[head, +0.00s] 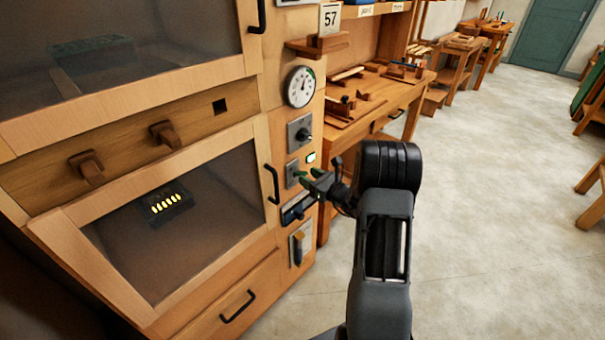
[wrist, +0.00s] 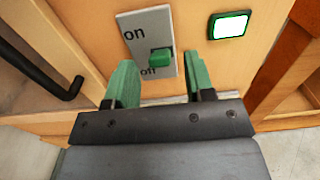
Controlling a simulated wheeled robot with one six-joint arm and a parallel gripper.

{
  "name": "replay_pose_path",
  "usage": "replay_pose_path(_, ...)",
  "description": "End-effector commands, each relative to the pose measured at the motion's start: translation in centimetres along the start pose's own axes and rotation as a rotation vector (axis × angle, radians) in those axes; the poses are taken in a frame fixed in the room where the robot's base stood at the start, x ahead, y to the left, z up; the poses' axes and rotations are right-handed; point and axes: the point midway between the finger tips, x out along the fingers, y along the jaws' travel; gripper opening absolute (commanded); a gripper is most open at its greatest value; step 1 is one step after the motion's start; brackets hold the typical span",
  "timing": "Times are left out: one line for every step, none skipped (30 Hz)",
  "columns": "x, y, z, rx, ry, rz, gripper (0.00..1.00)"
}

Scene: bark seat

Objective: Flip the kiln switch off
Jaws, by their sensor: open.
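The kiln switch is a grey plate (wrist: 133,22) marked "on" at the top and "off" at the bottom, with a green lever (wrist: 160,57) sticking out. The lever shows between the two words, nearer "off" and partly over it; I cannot tell its exact setting. In the head view the plate (head: 291,173) is on the kiln's right-hand panel, partly hidden by my gripper. My gripper (wrist: 160,84) is open, its green fingers either side of and a little below the lever, with nothing between them. In the head view my gripper (head: 304,176) is close to the panel.
A lit indicator (wrist: 229,24) is right of the switch. A knob (head: 304,134) and gauge (head: 300,86) are above it; another switch plate (head: 307,242) is below. A black door handle (head: 272,184) is to the left. Elements (head: 166,204) glow behind the glass. Open floor lies right.

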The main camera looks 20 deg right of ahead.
Motion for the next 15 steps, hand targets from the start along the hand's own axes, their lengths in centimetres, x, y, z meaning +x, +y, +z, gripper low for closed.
replay_pose_path(0.8,0.1,0.0,-0.001,0.000,0.003,0.49)
replay_pose_path(1.2,0.1,0.0,0.000,0.000,0.002,0.49)
replay_pose_path(1.7,0.1,0.0,-0.001,0.000,0.002,0.49)
replay_pose_path(2.0,0.1,0.0,-0.001,0.000,0.003,0.49)
replay_pose_path(2.3,0.1,0.0,-0.001,0.000,0.003,0.49)
replay_pose_path(2.6,0.1,0.0,-0.001,0.001,0.002,0.49)
replay_pose_path(2.8,0.0,0.0,-0.001,0.001,0.002,0.49)
replay_pose_path(3.0,0.0,0.0,-0.001,0.001,0.001,0.49)
replay_pose_path(3.2,0.1,0.0,-0.001,0.001,0.001,0.49)
replay_pose_path(3.4,0.1,0.0,-0.001,0.001,0.001,0.49)
replay_pose_path(3.5,0.1,0.0,-0.001,0.000,0.001,0.49)
replay_pose_path(3.5,0.1,0.0,-0.001,0.000,0.001,0.49)
replay_pose_path(3.6,0.1,0.0,-0.001,0.000,0.001,0.49)
replay_pose_path(3.6,0.1,0.0,-0.001,0.000,0.001,0.49)
replay_pose_path(3.7,0.0,0.0,-0.001,0.000,0.000,0.49)
